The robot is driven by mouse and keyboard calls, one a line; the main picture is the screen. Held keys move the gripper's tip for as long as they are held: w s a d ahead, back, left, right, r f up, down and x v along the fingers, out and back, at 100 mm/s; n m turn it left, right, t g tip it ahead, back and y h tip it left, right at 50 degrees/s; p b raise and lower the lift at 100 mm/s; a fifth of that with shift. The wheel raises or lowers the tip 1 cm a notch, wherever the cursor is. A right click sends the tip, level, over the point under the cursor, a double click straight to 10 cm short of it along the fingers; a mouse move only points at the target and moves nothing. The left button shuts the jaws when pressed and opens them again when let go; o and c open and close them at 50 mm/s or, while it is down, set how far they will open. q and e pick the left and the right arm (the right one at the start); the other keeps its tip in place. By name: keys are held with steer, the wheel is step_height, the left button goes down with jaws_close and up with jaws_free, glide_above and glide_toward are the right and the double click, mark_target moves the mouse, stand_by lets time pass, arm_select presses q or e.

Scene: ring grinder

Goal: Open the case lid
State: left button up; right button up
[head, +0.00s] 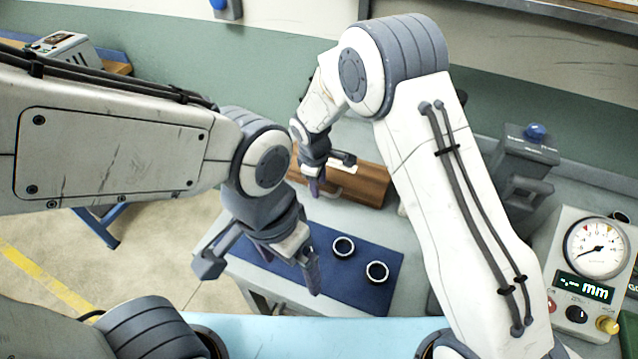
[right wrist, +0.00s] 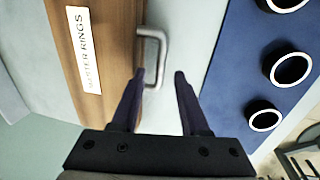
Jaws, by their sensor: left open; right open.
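The wooden case (head: 371,187) stands on the grey bench, and its lid looks shut. It carries a white "MASTER RINGS" label (right wrist: 84,48) and a grey metal handle (right wrist: 161,50). My right gripper (right wrist: 158,76) is open at the handle, and in the right wrist view the handle's bar shows between its two fingertips. I cannot tell whether they touch it. In the head view my right gripper (head: 332,178) is at the case's left part and partly hides it. My left gripper (head: 262,280) is open and empty, over the front left of the blue mat.
The blue mat (head: 345,288) in front of the case holds black rings (head: 377,272); the left arm hides part of it. A gauge box (head: 596,265) with a dial stands at the right. A grey machine (head: 522,165) with a blue knob stands behind it.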

steer(key=shift+w+f, duration=0.1)
steer(key=shift+f, duration=0.5)
jaws_close()
stand_by(1.1)
